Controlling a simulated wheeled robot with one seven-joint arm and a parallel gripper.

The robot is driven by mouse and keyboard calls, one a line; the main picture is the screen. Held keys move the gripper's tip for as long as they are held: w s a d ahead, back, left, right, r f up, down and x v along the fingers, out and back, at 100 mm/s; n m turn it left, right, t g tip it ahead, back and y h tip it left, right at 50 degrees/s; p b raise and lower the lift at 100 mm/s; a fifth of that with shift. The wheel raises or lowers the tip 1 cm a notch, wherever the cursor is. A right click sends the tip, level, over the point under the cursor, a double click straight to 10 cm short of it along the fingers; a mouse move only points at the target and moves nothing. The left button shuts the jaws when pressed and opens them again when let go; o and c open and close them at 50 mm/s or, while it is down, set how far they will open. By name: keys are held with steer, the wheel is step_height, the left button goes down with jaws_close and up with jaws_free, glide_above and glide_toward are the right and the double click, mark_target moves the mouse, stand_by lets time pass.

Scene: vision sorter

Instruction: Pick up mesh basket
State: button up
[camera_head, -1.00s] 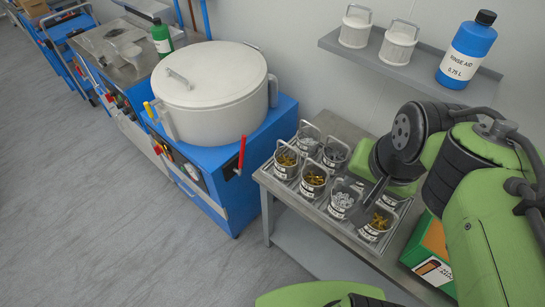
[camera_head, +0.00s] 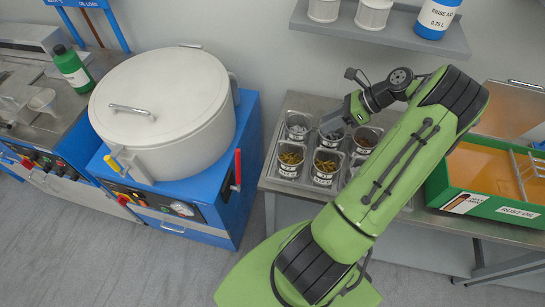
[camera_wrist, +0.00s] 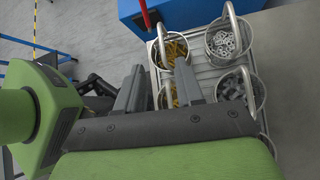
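Several small metal baskets with raised handles stand in a tray (camera_head: 283,183) on the steel table. They include one with brass-coloured parts (camera_head: 290,159), another beside it (camera_head: 326,166) and one with grey parts at the back left (camera_head: 298,126). My gripper (camera_head: 334,120) hangs over the back row, and my arm hides the tray's right side. In the wrist view the two grey fingers of my gripper (camera_wrist: 159,68) are apart, with nothing seen held. A basket with brass-coloured parts (camera_wrist: 176,52) is just beyond them. A basket of grey nuts (camera_wrist: 223,42) is to its right.
A blue machine with a large white lidded drum (camera_head: 160,110) stands left of the table, with a red lever (camera_head: 237,168). A wall shelf (camera_head: 390,36) holds two white containers and a blue bottle. A green rust oil tank (camera_head: 480,202) stands at right.

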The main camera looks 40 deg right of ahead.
steer(key=b, duration=0.2)
glide_toward(292, 143)
steer(key=x, duration=0.5)
steer(key=b+x, duration=0.1)
steer(key=x, duration=0.4)
steer(key=shift+w+d+f, duration=0.1)
steer(key=shift+w+f, duration=0.1)
steer(key=shift+s, duration=0.1)
steer(key=shift+c, duration=1.1)
jaws_close()
steer(key=shift+r, duration=0.1)
